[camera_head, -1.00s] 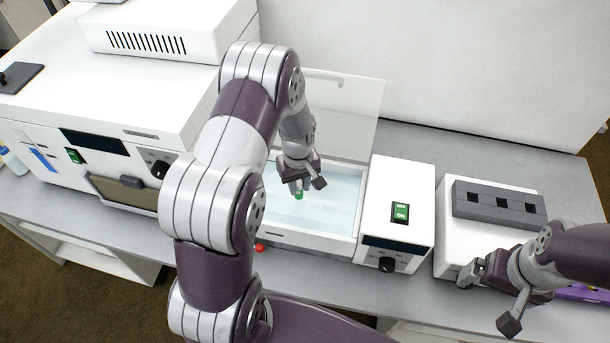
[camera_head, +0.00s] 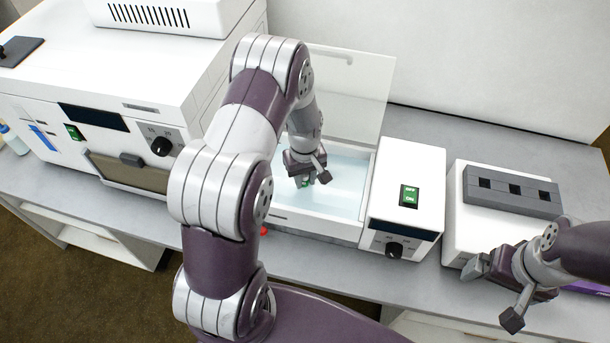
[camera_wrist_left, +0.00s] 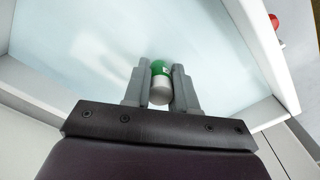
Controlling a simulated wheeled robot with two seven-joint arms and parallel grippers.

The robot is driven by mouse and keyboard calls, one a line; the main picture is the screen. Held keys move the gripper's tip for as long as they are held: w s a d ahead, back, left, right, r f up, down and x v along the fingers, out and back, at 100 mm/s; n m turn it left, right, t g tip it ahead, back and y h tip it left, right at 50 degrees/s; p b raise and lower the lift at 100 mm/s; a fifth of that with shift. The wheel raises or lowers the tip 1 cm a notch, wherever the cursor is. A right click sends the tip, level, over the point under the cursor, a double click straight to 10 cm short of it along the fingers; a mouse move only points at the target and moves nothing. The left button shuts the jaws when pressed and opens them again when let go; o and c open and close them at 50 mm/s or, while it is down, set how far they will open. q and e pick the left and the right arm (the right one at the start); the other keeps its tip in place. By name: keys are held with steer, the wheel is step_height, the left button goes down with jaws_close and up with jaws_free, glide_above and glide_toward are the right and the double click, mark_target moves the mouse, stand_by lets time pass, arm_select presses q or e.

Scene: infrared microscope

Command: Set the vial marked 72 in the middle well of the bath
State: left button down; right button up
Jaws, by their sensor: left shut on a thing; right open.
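My left gripper (camera_head: 307,181) is over the bath (camera_head: 350,228), inside its rim, with the fingers pointing down. It is shut on a vial with a green band and a pale end; the vial (camera_wrist_left: 160,82) sits between both fingers in the left wrist view. In the head view only a bit of green shows at the fingertips. I cannot read its marking. The bath holds pale blue liquid, and its wells cannot be made out. My right gripper (camera_head: 492,290) is open and empty at the right, in front of the grey block.
A clear raised lid (camera_head: 350,85) stands behind the bath. A white control box (camera_head: 407,185) with a green switch adjoins it. A grey block with dark slots (camera_head: 512,190) sits on a white unit further right. A large white instrument (camera_head: 120,75) stands left. A red knob (camera_wrist_left: 274,20) is at the bath's front.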

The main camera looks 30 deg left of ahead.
arm_select(q)
steer(key=shift+s+d+f, duration=0.1)
steer(key=shift+s+f, duration=0.1)
steer(key=shift+s, duration=0.25)
steer(key=shift+w+f, duration=0.1)
steer(key=shift+w, duration=0.05)
steer(key=shift+c, duration=2.2)
jaws_free()
steer(key=shift+w+r, duration=0.1)
steer(key=shift+r, duration=0.1)
step_height(320, 180, up, 6)
steer(key=p, duration=0.5)
steer(key=shift+r+p, duration=0.1)
steer(key=shift+p, duration=0.2)
